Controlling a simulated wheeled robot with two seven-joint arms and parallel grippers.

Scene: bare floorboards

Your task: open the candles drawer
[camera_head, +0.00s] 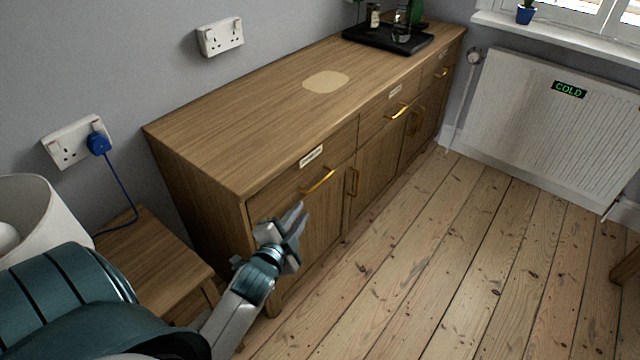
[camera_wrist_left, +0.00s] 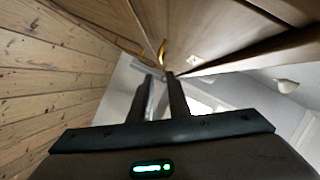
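A wooden sideboard (camera_head: 235,130) has a top row of drawers, all closed, each with a small white label and a gold handle. The labels are too small to read, so I cannot tell which is the candles drawer. The nearest drawer has a label (camera_head: 311,156) and a handle (camera_head: 318,181); the middle drawer has a handle (camera_head: 397,111); the far one has a handle (camera_head: 441,72). My left gripper (camera_head: 298,215) is in front of the sideboard's near end, below the nearest drawer handle and apart from it. Its fingers (camera_wrist_left: 159,78) are apart and empty; a gold handle (camera_wrist_left: 162,52) shows beyond them. My right gripper is out of view.
Cupboard doors (camera_head: 375,167) with gold handles lie below the drawers. A black tray (camera_head: 360,41) with jars stands on top. A small wooden table (camera_head: 150,255) and a white lamp (camera_head: 40,215) are at the left.

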